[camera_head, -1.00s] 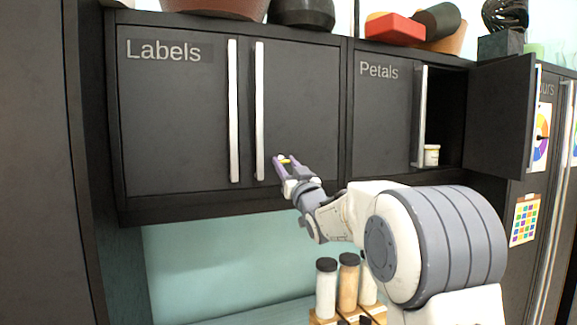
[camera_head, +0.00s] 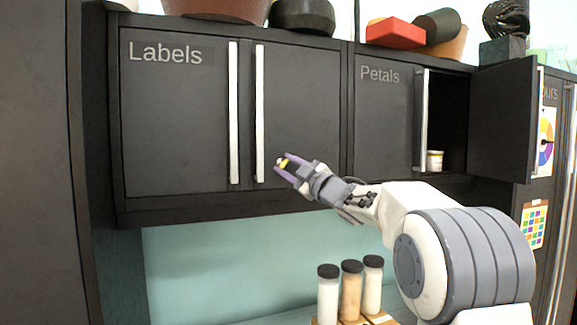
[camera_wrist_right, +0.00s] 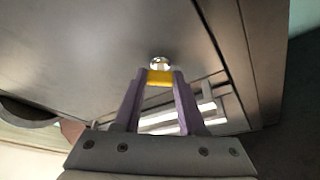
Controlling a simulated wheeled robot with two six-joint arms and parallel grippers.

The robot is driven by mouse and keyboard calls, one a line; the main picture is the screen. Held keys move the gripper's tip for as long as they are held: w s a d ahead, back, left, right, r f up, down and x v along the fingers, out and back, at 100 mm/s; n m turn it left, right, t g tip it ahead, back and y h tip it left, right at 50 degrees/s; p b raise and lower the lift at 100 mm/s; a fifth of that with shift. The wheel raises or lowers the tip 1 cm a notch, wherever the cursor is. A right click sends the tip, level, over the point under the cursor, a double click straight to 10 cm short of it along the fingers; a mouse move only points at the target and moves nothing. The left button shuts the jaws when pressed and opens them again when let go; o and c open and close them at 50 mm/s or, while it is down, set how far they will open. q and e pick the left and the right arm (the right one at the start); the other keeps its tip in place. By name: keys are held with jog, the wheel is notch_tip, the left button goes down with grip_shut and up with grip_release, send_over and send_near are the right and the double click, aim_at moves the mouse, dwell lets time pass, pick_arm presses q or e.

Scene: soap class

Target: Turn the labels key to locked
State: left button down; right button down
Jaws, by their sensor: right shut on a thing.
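The Labels cabinet (camera_head: 175,120) has two closed dark doors with long pale upright handles. The yellow key (camera_head: 284,164) is at the right door, just right of the handle's lower end. My right gripper (camera_head: 283,166) has its purple fingers around the key. In the right wrist view the yellow key (camera_wrist_right: 160,77) sits between the fingertips (camera_wrist_right: 158,80), with the round silver lock (camera_wrist_right: 160,63) just beyond it on the dark door. Which way the key points in the lock is hard to tell. My left gripper is in neither view.
The Petals cabinet (camera_head: 385,125) to the right has one door swung open, with a small jar (camera_head: 435,160) inside. Several capped jars (camera_head: 351,290) stand in a wooden rack below. Pots and a red block (camera_head: 395,33) sit on top.

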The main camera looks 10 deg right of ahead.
jog(key=n+p, duration=0.1)
jog(key=n, duration=0.1)
jog(key=n+g, duration=0.1)
jog(key=n, duration=0.1)
jog(key=n+g+p, duration=0.1)
jog(key=n, duration=0.1)
jog(key=shift+d+r+p, duration=0.1)
jog(key=shift+r+p, duration=0.15)
jog(key=shift+p, duration=0.1)
jog(key=shift+f+n+g+p, duration=0.1)
jog(key=shift+n+g+p, duration=0.65)
jog(key=shift+n, duration=0.65)
jog(key=shift+c, duration=2.4)
grip_release()
jog(key=shift+s, duration=0.1)
